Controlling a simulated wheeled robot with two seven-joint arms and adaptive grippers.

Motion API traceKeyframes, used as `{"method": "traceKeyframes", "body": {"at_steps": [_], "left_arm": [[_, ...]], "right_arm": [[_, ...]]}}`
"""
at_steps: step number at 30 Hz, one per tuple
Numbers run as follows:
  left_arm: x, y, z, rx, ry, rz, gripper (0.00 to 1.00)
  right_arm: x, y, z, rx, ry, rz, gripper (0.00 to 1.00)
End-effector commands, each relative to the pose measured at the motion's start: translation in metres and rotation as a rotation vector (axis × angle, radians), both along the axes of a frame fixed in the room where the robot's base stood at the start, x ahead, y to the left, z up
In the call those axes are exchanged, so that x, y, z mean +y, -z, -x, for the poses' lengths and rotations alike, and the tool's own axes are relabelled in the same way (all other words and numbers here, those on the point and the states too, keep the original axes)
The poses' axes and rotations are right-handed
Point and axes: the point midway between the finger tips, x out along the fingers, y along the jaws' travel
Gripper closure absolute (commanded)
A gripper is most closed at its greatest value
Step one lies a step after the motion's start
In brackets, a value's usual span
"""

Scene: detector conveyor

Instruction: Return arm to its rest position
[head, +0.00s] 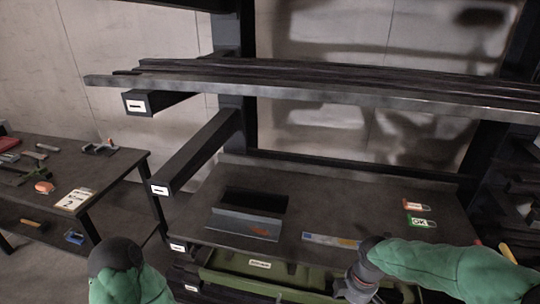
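My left arm (125,275), in a green sleeve with a dark rounded joint, shows at the bottom left of the head view; its gripper is not in the picture. My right arm (440,267), also green, comes in from the right edge, over the front of the bench. Its dark wrist and gripper (359,288) point down at the bottom edge, in front of the bench and by the green case. The fingers are too dark and cut off to tell whether they hold anything.
A grey bench (335,205) carries a dark open box (245,222), a blue-and-grey strip (330,240), a green OK label (421,223) and a red label (415,206). A green case (255,265) sits below. Long bars (320,85) lie overhead. A tool table (110,165) stands left.

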Motion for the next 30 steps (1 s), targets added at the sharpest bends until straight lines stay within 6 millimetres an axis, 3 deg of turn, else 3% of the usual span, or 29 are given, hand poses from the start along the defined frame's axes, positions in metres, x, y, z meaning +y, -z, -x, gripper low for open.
{"method": "traceKeyframes", "body": {"at_steps": [5,14,24,30], "left_arm": [[0.000,0.000,0.000,-0.001,0.000,0.000,0.30],[0.000,0.000,0.000,0.000,0.000,0.000,0.30],[0.000,0.000,0.000,0.000,0.000,0.000,0.30],[0.000,0.000,0.000,0.000,0.000,0.000,0.30]], "right_arm": [[0.021,0.041,0.002,0.027,0.121,-0.057,0.30],[0.068,0.136,0.025,0.112,0.511,-0.182,0.30],[0.104,0.225,0.080,0.224,1.027,-0.239,0.30],[0.112,0.254,0.109,0.260,1.253,-0.232,0.30]]}}
